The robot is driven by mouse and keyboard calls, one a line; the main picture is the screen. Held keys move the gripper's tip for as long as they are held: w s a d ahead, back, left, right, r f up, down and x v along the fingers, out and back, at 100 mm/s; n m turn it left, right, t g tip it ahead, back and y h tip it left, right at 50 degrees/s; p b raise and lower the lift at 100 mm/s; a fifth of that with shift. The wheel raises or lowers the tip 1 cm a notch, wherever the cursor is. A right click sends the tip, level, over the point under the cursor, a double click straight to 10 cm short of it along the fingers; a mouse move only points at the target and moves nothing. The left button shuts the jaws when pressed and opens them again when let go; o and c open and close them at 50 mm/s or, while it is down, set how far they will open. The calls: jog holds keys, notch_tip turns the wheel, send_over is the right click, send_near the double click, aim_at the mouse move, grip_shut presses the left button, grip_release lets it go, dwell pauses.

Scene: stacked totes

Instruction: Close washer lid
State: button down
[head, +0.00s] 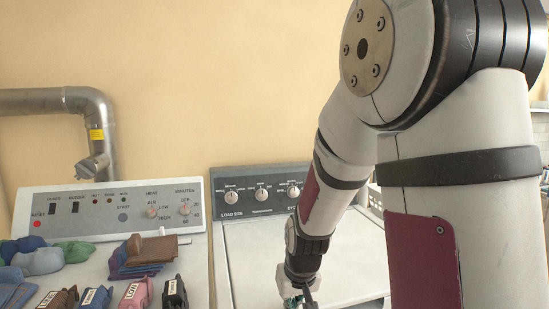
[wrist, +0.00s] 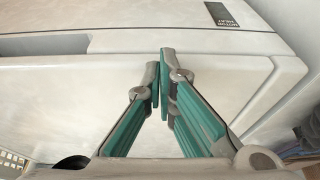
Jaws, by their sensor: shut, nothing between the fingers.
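The white washer (head: 350,245) stands at the centre of the head view, below its dark control panel (head: 262,193). Its top looks flat there, and my arm hides part of it. In the wrist view, a white panel (wrist: 70,95), which looks like the washer lid, has a long edge crossing the frame near a second white surface (wrist: 130,17). I cannot tell whether the lid is fully down. My gripper (wrist: 163,68) is shut and empty, with its fingertips near that edge; contact is unclear. In the head view, my gripper (head: 302,298) is cut off at the bottom.
A dark gap (wrist: 45,45) shows along the edge in the wrist view.

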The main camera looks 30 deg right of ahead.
jog(key=shift+s+f, duration=0.1)
jog(key=shift+s, duration=0.05)
jog(key=s+a+r+p, duration=0.1)
jog(key=s+r+p, duration=0.15)
jog(key=r, duration=0.35)
jog(key=s+a+r+p, duration=0.1)
jog(key=s+r+p, duration=0.1)
jog(key=s+r, duration=0.25)
jog(key=s+a+r+n, duration=0.1)
jog(key=s+a+r, duration=0.4)
jog(key=s, duration=0.3)
jog(key=s+a+r+n+t, duration=0.1)
jog(key=s+a+r, duration=0.3)
jog(key=s, duration=0.4)
jog(key=shift+a+r+n+y, duration=0.4)
jog(key=shift+r+n, duration=0.1)
jog(key=shift+r, duration=0.35)
